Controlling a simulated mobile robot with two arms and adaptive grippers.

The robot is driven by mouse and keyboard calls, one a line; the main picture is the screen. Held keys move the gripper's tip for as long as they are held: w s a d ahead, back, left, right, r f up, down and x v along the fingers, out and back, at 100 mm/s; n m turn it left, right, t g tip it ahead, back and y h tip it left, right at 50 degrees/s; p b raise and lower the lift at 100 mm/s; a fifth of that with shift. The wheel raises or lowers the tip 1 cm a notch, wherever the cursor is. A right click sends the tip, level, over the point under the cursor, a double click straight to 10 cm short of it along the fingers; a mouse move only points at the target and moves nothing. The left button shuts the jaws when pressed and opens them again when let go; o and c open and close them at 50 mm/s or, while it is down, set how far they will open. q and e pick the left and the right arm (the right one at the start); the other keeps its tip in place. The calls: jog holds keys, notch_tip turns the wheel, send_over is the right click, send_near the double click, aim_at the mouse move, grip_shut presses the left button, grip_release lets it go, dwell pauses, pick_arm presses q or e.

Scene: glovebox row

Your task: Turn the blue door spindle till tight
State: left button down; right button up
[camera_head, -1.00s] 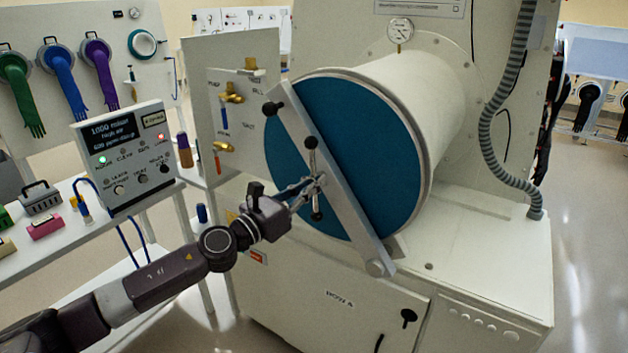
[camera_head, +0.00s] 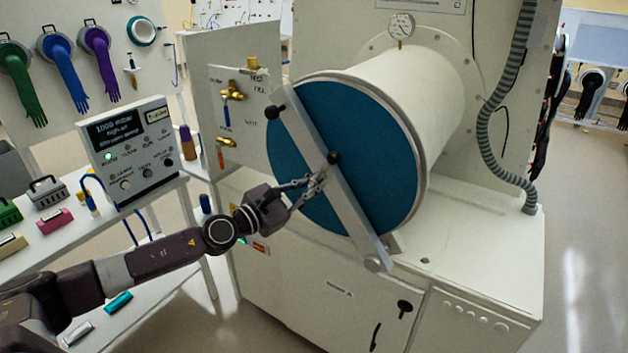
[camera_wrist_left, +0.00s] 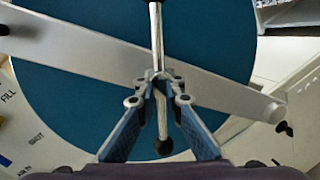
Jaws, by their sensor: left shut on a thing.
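The round blue door (camera_head: 380,165) closes the end of a white chamber, with a grey locking bar (camera_head: 352,215) slanting across it. At its middle is the spindle's handle, a thin metal rod with black ball ends; one ball (camera_head: 334,157) shows in the head view. My left gripper (camera_head: 318,183) is at the handle, in front of the bar. In the left wrist view, the rod (camera_wrist_left: 156,35) runs lengthwise between the fingers of my left gripper (camera_wrist_left: 158,78), which are shut on it; a black ball (camera_wrist_left: 164,147) lies nearer the palm. The spindle's hub is mostly hidden. My right gripper is out of view.
A control box (camera_head: 130,150) with a display stands on the white shelf at left. A valve panel (camera_head: 240,115) is close left of the door. A ribbed hose (camera_head: 485,130) hangs on the right. Gloves hang at the far left.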

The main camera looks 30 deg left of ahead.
pick_arm(q)
jog(key=shift+f, duration=0.1)
dwell(0.3)
jog(key=c, duration=2)
grip_release()
jog(key=shift+c, duration=0.2)
